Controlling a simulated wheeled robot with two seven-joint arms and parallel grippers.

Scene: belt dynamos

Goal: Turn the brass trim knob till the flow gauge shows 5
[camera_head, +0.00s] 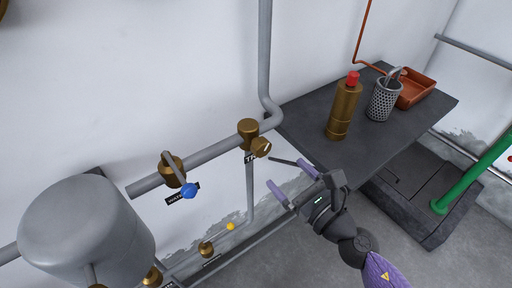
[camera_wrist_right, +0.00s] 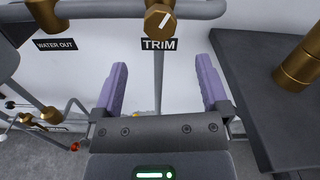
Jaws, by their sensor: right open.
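The brass trim knob (camera_head: 261,147) sits on a brass valve body on the grey wall pipe in the head view. A white mark shows on its face in the right wrist view (camera_wrist_right: 160,20), above the black TRIM label (camera_wrist_right: 159,44). My right gripper (camera_head: 281,174) is open and empty, just right of and below the knob, apart from it. In the right wrist view its two purple fingers (camera_wrist_right: 160,85) stand wide apart, with the knob beyond and above them. The flow gauge is not visible in either view. My left gripper is not in view.
A blue-handled valve (camera_head: 188,190) and a grey tank (camera_head: 88,232) stand to the left. A dark bench (camera_head: 385,145) on the right holds a brass bottle (camera_head: 343,108), a perforated metal cup (camera_head: 383,99) and an orange tray (camera_head: 416,90). A green pipe (camera_head: 474,172) rises at far right.

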